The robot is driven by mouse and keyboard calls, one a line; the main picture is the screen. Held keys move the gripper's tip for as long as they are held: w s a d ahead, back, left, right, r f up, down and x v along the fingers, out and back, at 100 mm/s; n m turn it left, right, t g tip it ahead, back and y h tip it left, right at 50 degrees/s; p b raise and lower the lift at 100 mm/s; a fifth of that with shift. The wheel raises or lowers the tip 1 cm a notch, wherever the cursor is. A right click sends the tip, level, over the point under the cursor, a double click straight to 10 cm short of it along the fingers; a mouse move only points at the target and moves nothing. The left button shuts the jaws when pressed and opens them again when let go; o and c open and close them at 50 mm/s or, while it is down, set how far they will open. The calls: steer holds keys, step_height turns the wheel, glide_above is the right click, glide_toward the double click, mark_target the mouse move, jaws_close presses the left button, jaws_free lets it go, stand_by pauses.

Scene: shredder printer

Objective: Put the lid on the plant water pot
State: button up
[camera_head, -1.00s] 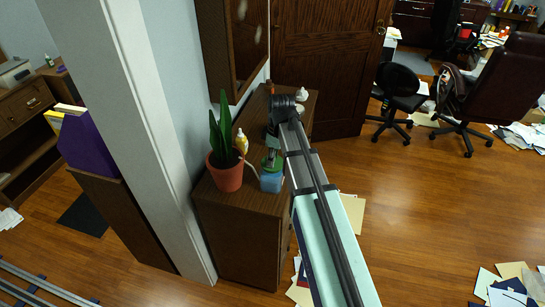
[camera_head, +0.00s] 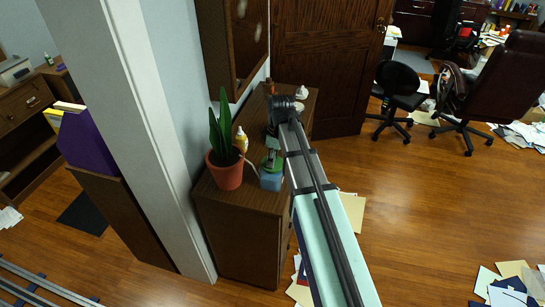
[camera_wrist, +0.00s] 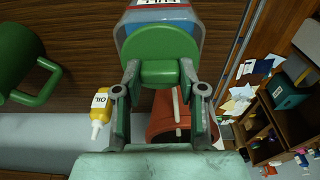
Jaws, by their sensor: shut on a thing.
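The plant water pot (camera_head: 271,181) is a translucent blue vessel with a pale spout, standing on the brown cabinet beside the potted plant. Its blue body with a white label shows at the top of the wrist view (camera_wrist: 184,18). The round green lid (camera_wrist: 158,72) is between the fingers of my gripper (camera_wrist: 159,76), which is shut on it. In the wrist view the lid overlaps the near part of the pot. In the head view the lid (camera_head: 272,163) appears at the pot's top; I cannot tell whether it is seated or just above.
A terracotta-potted plant (camera_head: 225,172) stands left of the pot. A yellow bottle (camera_wrist: 101,106) and a green mug (camera_wrist: 22,65) are on the cabinet (camera_head: 238,215).

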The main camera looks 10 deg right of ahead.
steer(key=shift+f, duration=0.45)
steer(key=o, duration=1.2)
steer(key=shift+o, duration=0.2)
steer(key=shift+r, duration=0.1)
